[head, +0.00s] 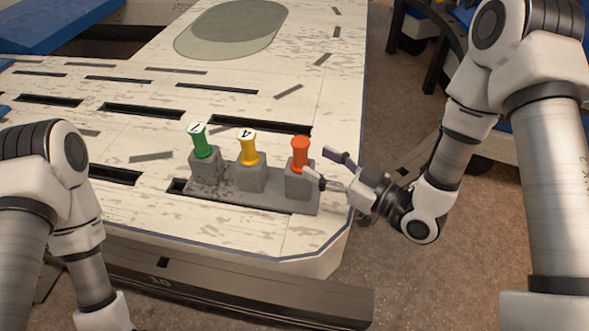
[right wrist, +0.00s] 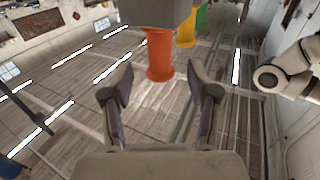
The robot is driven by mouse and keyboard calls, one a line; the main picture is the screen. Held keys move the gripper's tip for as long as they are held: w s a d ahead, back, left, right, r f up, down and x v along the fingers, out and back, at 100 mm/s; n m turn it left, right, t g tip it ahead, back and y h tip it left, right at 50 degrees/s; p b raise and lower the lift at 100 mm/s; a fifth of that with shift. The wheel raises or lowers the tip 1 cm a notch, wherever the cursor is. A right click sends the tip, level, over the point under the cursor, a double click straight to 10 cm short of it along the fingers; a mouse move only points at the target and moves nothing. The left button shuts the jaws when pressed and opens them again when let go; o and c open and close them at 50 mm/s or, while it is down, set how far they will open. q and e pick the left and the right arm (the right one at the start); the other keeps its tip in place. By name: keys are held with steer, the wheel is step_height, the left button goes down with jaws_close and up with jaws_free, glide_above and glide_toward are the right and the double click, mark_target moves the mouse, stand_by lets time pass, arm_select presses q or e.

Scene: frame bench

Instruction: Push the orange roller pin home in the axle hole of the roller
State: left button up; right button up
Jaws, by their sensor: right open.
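The orange roller pin (head: 300,153) stands upright in the right grey block (head: 299,187) of a grey rack (head: 250,200) near the table's front right corner. My right gripper (head: 322,166) is open and empty, just right of the pin, its fingers pointing left toward it. In the right wrist view the orange pin (right wrist: 159,57) appears upside down beneath the grey block, ahead of the open fingers (right wrist: 160,84) and between their lines. I cannot make out a roller or axle hole. My left arm shows at the lower left; its gripper is out of view.
A yellow pin (head: 248,150) marked 4 and a green pin (head: 200,140) marked 1 stand in the other blocks, left of the orange one. The pale, worn bench top (head: 130,150) has dark slots. A flat oval plate (head: 232,27) lies at the back.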

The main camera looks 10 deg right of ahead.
mark_target(306, 157)
steer(key=b+x, duration=0.2)
steer(key=x, duration=0.3)
steer(key=shift+b, duration=0.3)
steer(key=shift+w+a, duration=0.25)
steer(key=shift+a, duration=0.05)
steer(key=shift+r, duration=0.15)
jaws_close()
